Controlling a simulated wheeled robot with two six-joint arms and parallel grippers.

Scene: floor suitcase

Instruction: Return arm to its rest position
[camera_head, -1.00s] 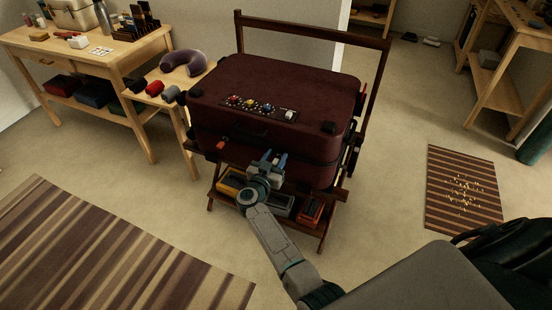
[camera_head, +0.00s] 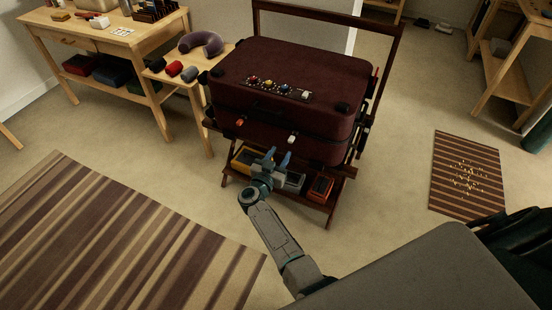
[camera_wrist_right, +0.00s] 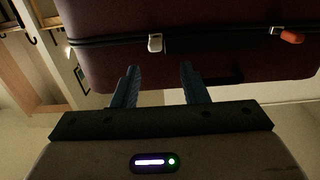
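My right gripper (camera_head: 276,158) is in front of the closed dark red suitcase (camera_head: 300,75), just below and in front of its front face. Its two blue fingers are apart with nothing between them, also in the right wrist view (camera_wrist_right: 158,85). The suitcase lies flat on a dark wooden rack (camera_head: 344,190). A white buckle (camera_head: 291,139) and an orange one (camera_head: 239,122) sit on its front strap; both show in the right wrist view, the white (camera_wrist_right: 155,43) just beyond the fingertips and apart from them. My left gripper is not in view.
A side table (camera_head: 188,85) with a neck pillow (camera_head: 201,42) and rolled items stands left of the suitcase. Boxes lie on the rack's lower shelf. Striped rugs lie left (camera_head: 100,235) and right (camera_head: 468,178). The floor between is clear.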

